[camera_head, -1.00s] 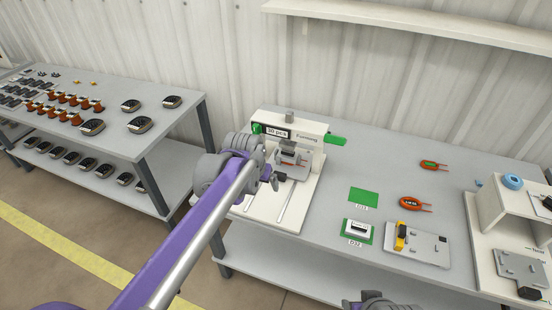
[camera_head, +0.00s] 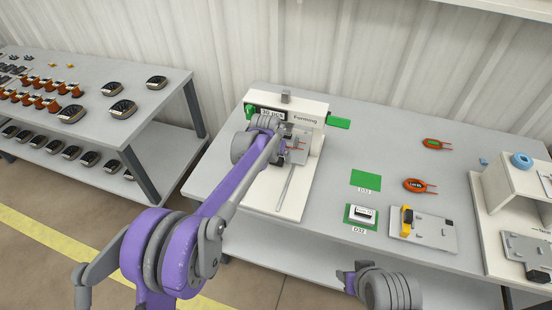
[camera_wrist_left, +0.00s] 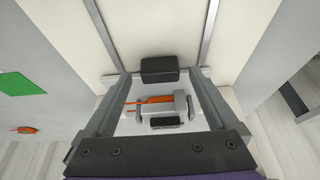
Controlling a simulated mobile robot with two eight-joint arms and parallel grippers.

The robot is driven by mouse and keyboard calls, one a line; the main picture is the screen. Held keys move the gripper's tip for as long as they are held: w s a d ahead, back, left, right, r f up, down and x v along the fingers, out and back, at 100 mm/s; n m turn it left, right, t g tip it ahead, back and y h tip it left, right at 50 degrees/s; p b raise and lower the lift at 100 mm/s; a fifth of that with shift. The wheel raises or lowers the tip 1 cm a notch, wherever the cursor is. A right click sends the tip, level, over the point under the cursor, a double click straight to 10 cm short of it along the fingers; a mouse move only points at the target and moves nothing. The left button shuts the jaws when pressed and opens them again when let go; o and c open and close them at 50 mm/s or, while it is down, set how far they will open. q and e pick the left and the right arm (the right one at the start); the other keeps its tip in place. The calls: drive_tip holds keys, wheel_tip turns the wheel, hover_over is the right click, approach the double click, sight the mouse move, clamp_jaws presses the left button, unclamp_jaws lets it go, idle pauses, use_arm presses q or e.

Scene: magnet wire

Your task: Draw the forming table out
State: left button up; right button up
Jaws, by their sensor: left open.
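The forming table (camera_head: 298,156) is a grey plate under the white forming press (camera_head: 312,116). It is partly hidden by my left arm in the head view. In the left wrist view its black handle block (camera_wrist_left: 160,68) lies between my left fingertips, with a visible gap on each side. An orange coil (camera_wrist_left: 150,100) sits in the grey fixture on the plate. My left gripper (camera_wrist_left: 160,74) is open and straddles the handle. My right gripper (camera_head: 354,271) is at the bottom of the head view, away from the press; its jaw opening is unclear.
Two rails (camera_head: 284,188) run along the white press base, with free room in front. To the right lie a green D33 mat (camera_head: 366,181), a D32 mat with a part, orange coils (camera_head: 420,186) and a grey fixture plate (camera_head: 424,234). A loaded shelf (camera_head: 140,110) stands left.

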use_arm(q)
drive_tip(key=shift+w+f, duration=0.25)
drive_tip(key=shift+f, duration=0.35)
clamp_jaws()
